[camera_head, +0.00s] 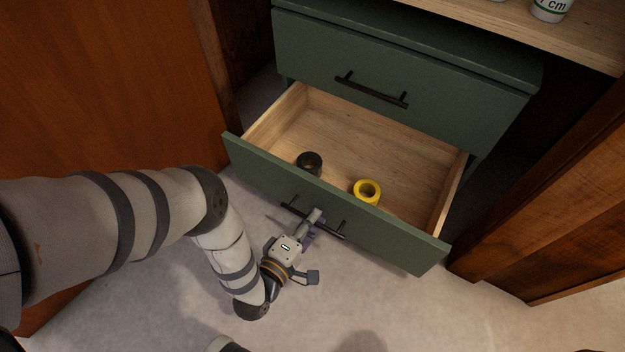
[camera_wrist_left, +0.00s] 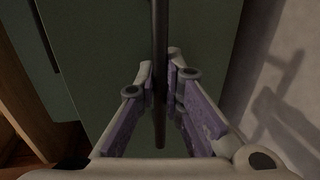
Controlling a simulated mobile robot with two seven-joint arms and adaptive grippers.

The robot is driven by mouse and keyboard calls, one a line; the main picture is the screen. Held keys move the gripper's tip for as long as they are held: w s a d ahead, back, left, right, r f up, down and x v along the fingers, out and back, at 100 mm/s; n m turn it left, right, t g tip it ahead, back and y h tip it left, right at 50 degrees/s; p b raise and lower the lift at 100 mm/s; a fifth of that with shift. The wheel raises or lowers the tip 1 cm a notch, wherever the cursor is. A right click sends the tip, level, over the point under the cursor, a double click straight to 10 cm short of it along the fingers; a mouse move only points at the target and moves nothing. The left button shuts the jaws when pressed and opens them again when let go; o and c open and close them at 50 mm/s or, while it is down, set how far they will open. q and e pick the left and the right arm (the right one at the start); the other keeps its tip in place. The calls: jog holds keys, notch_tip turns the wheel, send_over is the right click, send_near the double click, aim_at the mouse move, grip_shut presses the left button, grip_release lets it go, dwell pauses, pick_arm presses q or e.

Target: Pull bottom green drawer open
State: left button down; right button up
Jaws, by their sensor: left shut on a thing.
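The bottom green drawer (camera_head: 388,242) is pulled well out of the cabinet, and its wooden inside shows. Its front has a dark bar handle (camera_head: 330,228). My left gripper (camera_head: 312,222) is at that handle, its fingers closed around the bar. In the left wrist view the handle (camera_wrist_left: 160,60) runs up and down between the purple-padded fingers (camera_wrist_left: 163,88), with the green drawer front (camera_wrist_left: 100,70) behind it. The right gripper cannot be made out.
A black roll (camera_head: 309,162) and a yellow roll (camera_head: 367,191) lie in the drawer. The shut upper green drawer (camera_head: 420,85) is above it. A wooden panel (camera_head: 110,80) stands at left, and brown woodwork (camera_head: 560,190) at right. The pale floor (camera_head: 400,315) in front is mostly clear.

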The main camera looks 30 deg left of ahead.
pick_arm(q)
jog(key=c, duration=1.7)
grip_release()
jog(key=s, duration=0.4)
jog(key=s+r, duration=0.1)
jog(key=s, duration=0.3)
jog(key=s+r, duration=0.1)
jog(key=s, duration=0.2)
jog(key=shift+s+a+r, duration=0.2)
jog(key=shift+s, duration=0.2)
